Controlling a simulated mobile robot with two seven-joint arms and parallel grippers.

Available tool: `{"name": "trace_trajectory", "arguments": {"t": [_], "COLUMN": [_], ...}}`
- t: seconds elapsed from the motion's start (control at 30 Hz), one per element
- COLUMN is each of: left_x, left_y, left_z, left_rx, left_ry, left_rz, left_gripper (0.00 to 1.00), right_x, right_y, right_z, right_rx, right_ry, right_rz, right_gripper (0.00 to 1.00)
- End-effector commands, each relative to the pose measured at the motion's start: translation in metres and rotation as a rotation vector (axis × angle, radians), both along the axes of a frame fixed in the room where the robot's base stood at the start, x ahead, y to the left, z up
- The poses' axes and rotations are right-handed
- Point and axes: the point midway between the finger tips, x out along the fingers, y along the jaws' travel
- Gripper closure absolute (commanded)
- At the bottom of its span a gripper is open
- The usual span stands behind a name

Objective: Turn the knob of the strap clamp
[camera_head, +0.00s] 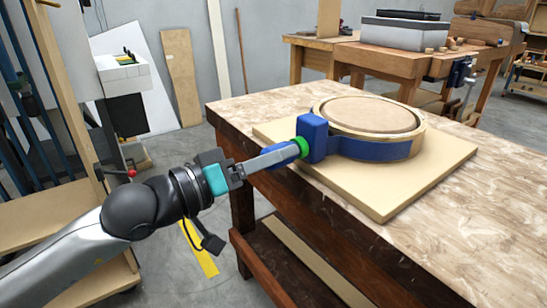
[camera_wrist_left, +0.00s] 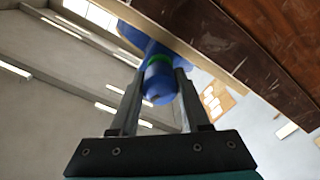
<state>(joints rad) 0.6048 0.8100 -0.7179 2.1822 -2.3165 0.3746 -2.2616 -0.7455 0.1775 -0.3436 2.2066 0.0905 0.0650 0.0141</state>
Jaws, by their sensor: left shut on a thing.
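The strap clamp's blue strap (camera_head: 372,148) runs around a round wooden lamination (camera_head: 370,114) on a pale square board. Its blue housing (camera_head: 311,138) sits at the left of the ring. A blue knob with a green collar (camera_head: 302,147) sticks out of the housing toward my arm. My left gripper (camera_head: 288,152) is shut on the knob, coming in from the left past the table edge. In the left wrist view the blue knob (camera_wrist_left: 158,84) lies between the two fingers, with the green collar behind it. My right gripper is in neither view.
The pale board (camera_head: 395,195) lies on a wooden workbench (camera_head: 480,205), whose left edge is close under my gripper. A second bench (camera_head: 395,62) with a grey box stands behind. Shelving stands at the left. The workbench top to the right is clear.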

Motion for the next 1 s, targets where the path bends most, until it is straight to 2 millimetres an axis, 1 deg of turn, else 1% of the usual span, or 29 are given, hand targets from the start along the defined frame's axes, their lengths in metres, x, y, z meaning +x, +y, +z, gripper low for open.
{"name": "trace_trajectory", "arguments": {"t": [0.3,0.33,0.6,1.0], "left_x": [-0.0001,-0.0002,-0.0001,-0.0005], "left_y": [-0.0004,-0.0004,-0.0003,0.0006], "left_z": [0.0012,0.0012,0.0007,0.0000], "left_rx": [-0.002,-0.002,-0.002,-0.001], "left_ry": [-0.003,-0.003,-0.001,0.001], "left_rz": [-0.001,-0.001,-0.001,0.000], "left_gripper": [1.00,0.53,0.23,0.23], "right_x": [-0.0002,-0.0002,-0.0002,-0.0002], "right_y": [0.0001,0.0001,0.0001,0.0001], "right_z": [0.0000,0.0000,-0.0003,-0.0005], "right_rx": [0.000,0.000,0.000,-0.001], "right_ry": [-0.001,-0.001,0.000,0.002], "right_rz": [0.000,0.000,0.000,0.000], "right_gripper": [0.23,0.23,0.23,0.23]}}
